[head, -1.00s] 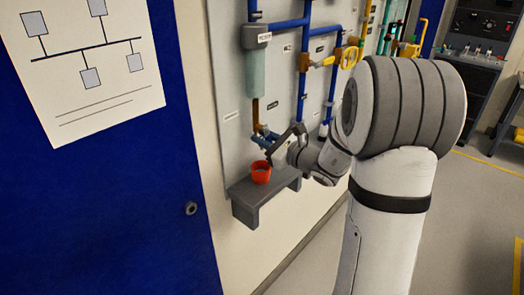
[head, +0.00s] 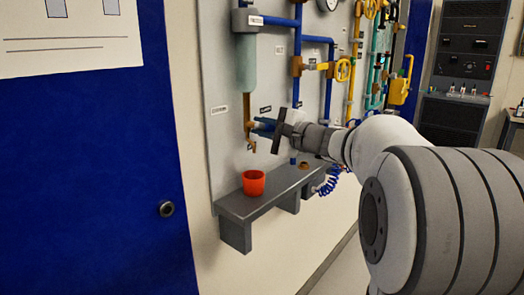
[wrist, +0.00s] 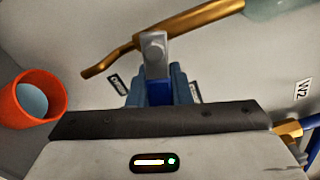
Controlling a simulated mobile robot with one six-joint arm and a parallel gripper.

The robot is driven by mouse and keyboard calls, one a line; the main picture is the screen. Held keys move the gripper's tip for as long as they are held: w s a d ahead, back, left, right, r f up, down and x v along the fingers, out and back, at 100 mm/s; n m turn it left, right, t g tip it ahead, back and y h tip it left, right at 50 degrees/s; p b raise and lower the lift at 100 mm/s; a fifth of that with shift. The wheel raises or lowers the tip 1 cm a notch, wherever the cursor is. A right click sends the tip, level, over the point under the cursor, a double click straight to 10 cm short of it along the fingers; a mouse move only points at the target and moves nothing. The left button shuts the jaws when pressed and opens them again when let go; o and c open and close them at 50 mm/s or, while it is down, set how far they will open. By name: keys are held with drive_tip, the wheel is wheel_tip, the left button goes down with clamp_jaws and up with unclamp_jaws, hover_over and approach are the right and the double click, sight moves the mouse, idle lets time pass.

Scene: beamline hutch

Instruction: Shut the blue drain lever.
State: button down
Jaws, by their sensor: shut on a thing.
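The blue drain lever (wrist: 158,92) shows in the wrist view between the bluish-grey fingers of my gripper (wrist: 160,84), which is shut on it. A grey piece at its end sits on the brass drain pipe (wrist: 205,25). In the head view the lever (head: 262,125) sticks out sideways to the right from the pipe (head: 247,128), and my gripper (head: 268,126) reaches it from the right. Much of the lever is hidden by the fingers and gripper body. The pipe's bent spout hangs above a red cup (head: 253,187), which shows pale blue inside in the wrist view (wrist: 52,112).
The cup stands on a grey shelf (head: 236,206) below the lever. A pale green cylinder (head: 246,65) is above the pipe. A blue door (head: 120,150) is at left.

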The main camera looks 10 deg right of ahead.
drive_tip(key=n+b, duration=0.2)
drive_tip(key=b, duration=0.1)
drive_tip(key=shift+d+r+n, duration=0.1)
drive_tip(key=shift+r+n, duration=0.2)
drive_tip(key=shift+n, duration=0.1)
drive_tip(key=shift+r+n+b, duration=0.35)
drive_tip(key=shift+n+b, duration=0.15)
drive_tip(key=shift+b, duration=0.4)
drive_tip(key=shift+r, duration=0.1)
drive_tip(key=c, duration=1.3)
unclamp_jaws()
drive_tip(key=shift+w, duration=0.1)
drive_tip(key=shift+d, duration=0.1)
drive_tip(key=p+v, duration=0.1)
drive_tip(key=v, duration=0.6)
drive_tip(key=shift+s+d, duration=0.2)
drive_tip(key=shift+s, duration=0.15)
